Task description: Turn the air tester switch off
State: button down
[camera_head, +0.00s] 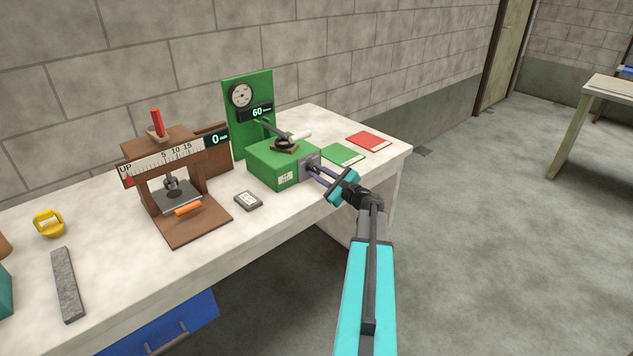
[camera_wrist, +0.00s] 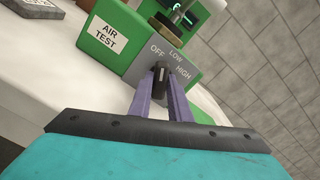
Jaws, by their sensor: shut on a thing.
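The air tester (camera_head: 275,166) is a green box with a green back panel, standing on the bench. Its display (camera_head: 257,113) reads 60. In the wrist view, the box has a white AIR TEST label (camera_wrist: 106,34) and a grey plate marked OFF, LOW and HIGH. The dark switch knob (camera_wrist: 160,80) sits on that plate. My gripper (camera_wrist: 161,92) has its purple fingers shut on the knob, one on each side. The knob's upper end lies just below the OFF and LOW marks; I cannot tell its exact setting. My gripper (camera_head: 314,172) also shows at the box's front.
A wooden gauge stand (camera_head: 165,180) reading 0 is to the left. A small grey label block (camera_head: 248,201) lies between. Green (camera_head: 343,154) and red (camera_head: 369,141) booklets lie behind my gripper. A grey bar (camera_head: 67,285) and yellow object (camera_head: 48,223) are far left.

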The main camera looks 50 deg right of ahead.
jog(key=shift+f+n+b, duration=0.15)
jog(key=shift+n+b, duration=0.95)
jog(key=shift+b, duration=0.8)
jog(key=shift+r+n+b, duration=0.2)
jog(key=shift+n+b, duration=0.3)
jog(key=shift+b, duration=0.1)
jog(key=c, duration=1.6)
grip_release()
jog(key=shift+c, duration=0.2)
jog(key=shift+s, duration=0.45)
jog(key=s+a+b, duration=0.1)
jog(key=s, duration=1.2)
jog(key=shift+b, duration=0.35)
